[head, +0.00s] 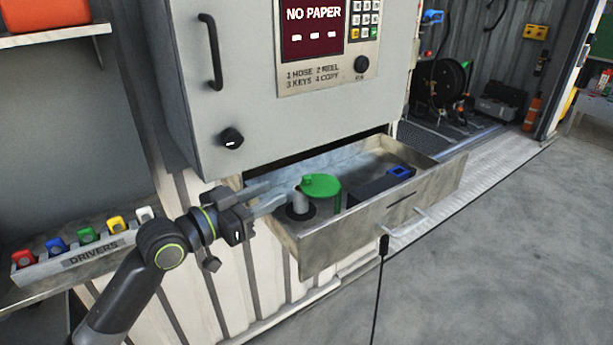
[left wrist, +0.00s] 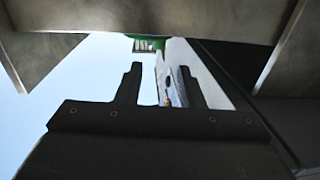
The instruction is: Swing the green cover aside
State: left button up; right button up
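The green cover (head: 321,185) is a round flat lid with a green side, standing inside the open metal drawer (head: 345,240) at its left end. A short grey post (head: 300,203) stands beside it on a dark round base. My left gripper (head: 277,194) is at the drawer's left edge, left of the post and the cover. Its two fingers are apart with nothing seen between them, and it appears clear of the cover. In the left wrist view the fingers (left wrist: 160,85) also stand apart; a small green patch shows above them, which I cannot identify. My right gripper is not in view.
A blue tag (head: 400,172) lies on a dark block farther right in the drawer. The grey cabinet (head: 270,80) hangs close above the drawer. A "DRIVERS" rack (head: 95,255) with coloured tags stands at left. A black cable hangs before the drawer; floor at right is clear.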

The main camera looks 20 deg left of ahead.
aim_at(307, 176)
pick_arm(q)
jog(key=p+x, duration=0.1)
jog(key=x, duration=0.9)
jog(key=shift+p, duration=0.3)
grip_shut()
